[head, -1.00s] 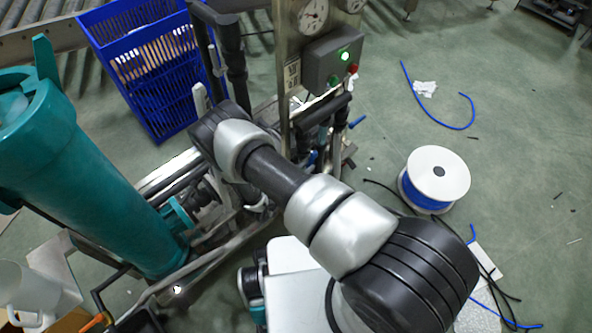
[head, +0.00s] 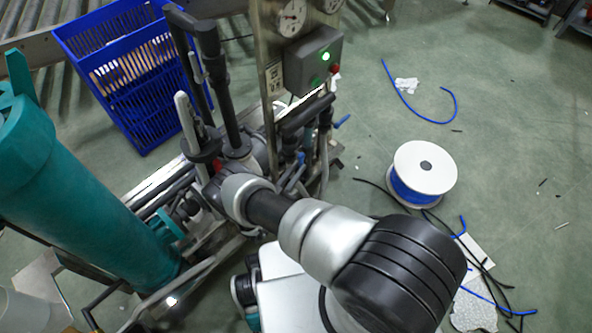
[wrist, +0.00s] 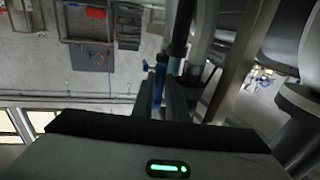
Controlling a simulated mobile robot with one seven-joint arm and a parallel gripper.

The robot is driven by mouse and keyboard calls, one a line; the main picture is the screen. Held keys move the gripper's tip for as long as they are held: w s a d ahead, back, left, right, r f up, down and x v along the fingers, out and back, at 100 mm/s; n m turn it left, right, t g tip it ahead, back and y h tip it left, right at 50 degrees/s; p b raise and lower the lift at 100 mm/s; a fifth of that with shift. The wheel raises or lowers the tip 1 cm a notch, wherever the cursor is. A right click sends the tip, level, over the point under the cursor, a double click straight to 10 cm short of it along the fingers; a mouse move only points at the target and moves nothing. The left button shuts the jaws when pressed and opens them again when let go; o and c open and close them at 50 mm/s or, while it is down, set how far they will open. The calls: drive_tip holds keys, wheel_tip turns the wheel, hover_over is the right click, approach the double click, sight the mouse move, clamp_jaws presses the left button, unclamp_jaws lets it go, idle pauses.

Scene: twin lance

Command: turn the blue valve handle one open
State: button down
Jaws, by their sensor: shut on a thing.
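In the wrist view, the blue valve handle (wrist: 158,82) stands between the dark fingers of my gripper (wrist: 160,98), which are closed on it. Its lower part is hidden between the fingers. A dark vertical pipe (wrist: 180,40) rises just to the right of it. In the head view my gripper is hidden behind my arm and the pipework, and the held handle cannot be picked out. Small blue handles show on the pipe rack there, one near the middle (head: 300,160) and one sticking out to the right (head: 341,121).
A teal cylinder (head: 85,195) and a blue crate (head: 130,75) are at left. A cable spool (head: 425,170) and loose blue hose lie on the floor at right.

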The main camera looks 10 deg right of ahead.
drive_tip(key=c, duration=1.7)
unclamp_jaws()
drive_tip(key=shift+c, duration=0.2)
drive_tip(key=shift+w, duration=0.1)
